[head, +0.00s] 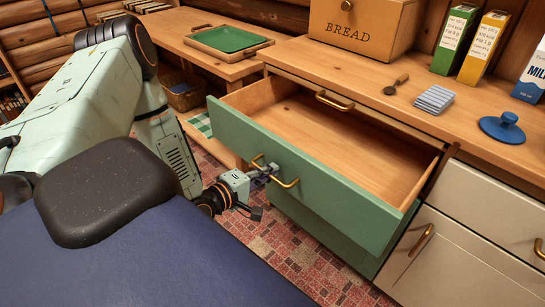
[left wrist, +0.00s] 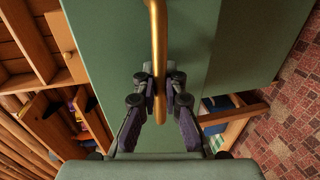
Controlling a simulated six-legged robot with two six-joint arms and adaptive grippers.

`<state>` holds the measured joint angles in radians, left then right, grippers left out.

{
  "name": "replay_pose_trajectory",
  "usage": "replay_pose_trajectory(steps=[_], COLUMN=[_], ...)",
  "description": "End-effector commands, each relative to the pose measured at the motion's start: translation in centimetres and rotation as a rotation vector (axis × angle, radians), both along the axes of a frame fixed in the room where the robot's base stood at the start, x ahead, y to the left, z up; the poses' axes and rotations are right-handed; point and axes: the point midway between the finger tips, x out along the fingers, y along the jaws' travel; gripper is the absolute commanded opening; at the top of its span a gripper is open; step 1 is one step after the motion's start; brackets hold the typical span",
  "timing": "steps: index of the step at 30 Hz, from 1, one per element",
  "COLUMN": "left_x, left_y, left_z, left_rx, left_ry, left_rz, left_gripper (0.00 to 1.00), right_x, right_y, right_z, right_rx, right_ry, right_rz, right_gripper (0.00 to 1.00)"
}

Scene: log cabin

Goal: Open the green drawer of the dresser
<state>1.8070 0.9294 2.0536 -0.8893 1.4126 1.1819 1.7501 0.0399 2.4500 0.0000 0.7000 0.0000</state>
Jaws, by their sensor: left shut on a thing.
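The green drawer (head: 225,126) of the dresser is pulled well out in the head view, and its bare wooden inside (head: 340,140) shows empty. Its front carries a brass handle (head: 290,184), which also shows in the left wrist view (left wrist: 158,40). My left gripper (head: 268,174) is shut on this handle. In the left wrist view the fingers of the left gripper (left wrist: 160,95) sit on both sides of the brass bar. Another green front shows below the open drawer. My right gripper is not in view.
A bread box (head: 355,45), a green box (head: 454,40), a yellow box (head: 484,48), a blue lid (head: 503,128) and a folded cloth (head: 434,99) are on the dresser top. A table with a green tray (head: 228,40) stands behind. Red patterned floor (head: 300,260) lies below the drawer.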

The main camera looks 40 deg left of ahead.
Motion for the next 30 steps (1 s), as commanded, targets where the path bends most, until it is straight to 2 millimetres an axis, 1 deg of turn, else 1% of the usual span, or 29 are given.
replay_pose_trajectory(steps=[7,8,16,30], left_x=[-0.03,-0.02,0.02,0.04], left_y=[-0.22,-0.21,-0.10,-0.01], left_z=[0.00,0.00,0.00,0.00], left_rx=[-0.002,-0.002,-0.002,0.000], left_ry=[0.000,0.000,0.000,-0.001], left_rz=[-0.006,-0.006,-0.003,-0.001], left_gripper=[0.00,0.10,0.33,0.33], right_x=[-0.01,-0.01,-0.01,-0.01], right_y=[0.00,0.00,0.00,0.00], right_z=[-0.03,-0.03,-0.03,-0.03], right_rx=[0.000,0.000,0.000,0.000], right_ry=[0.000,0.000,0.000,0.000], right_rz=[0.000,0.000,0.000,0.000], right_gripper=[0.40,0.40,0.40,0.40])
